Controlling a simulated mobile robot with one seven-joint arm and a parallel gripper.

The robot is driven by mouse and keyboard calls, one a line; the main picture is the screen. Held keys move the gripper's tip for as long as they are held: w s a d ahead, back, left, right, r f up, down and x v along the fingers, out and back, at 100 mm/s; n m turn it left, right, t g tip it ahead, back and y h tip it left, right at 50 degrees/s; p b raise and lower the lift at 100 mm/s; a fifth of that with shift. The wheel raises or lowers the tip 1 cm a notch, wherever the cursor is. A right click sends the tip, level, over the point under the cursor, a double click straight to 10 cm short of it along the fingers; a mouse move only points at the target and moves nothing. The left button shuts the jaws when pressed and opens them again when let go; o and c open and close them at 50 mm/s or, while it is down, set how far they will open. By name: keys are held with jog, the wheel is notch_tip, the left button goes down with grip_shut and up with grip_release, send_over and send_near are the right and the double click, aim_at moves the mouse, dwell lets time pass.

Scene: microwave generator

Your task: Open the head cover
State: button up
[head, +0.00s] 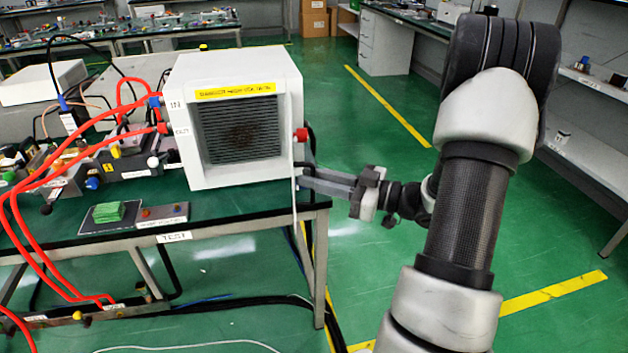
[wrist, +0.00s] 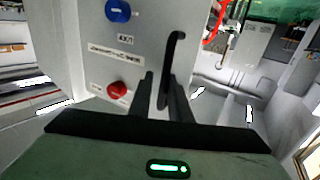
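The white generator box (head: 236,172) stands on the table, with a dark grille in its front. In the wrist view, its pale grey side panel (wrist: 90,45) carries a blue knob (wrist: 118,11), a red knob (wrist: 117,90) and a black hooked handle (wrist: 177,50). I cannot tell which panel is the head cover; it looks shut. My gripper (head: 303,180) reaches the box's right side from the right. In the wrist view, its two fingers (wrist: 159,76) stand apart, with the handle's lower part between or just beyond them, closer to the right finger. Contact is unclear.
The table edge (head: 240,222) lies just below my gripper. Red hoses (head: 85,150) run from the box's left side. A green block (head: 108,212) and a small switch panel (head: 162,215) lie in front. The green floor (head: 360,260) right of the table is open.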

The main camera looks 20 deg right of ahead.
jog(key=shift+s, duration=0.1)
jog(key=p+v, duration=0.1)
jog(key=v, duration=1.6)
jog(key=shift+p, duration=0.3)
jog(key=shift+d, duration=0.1)
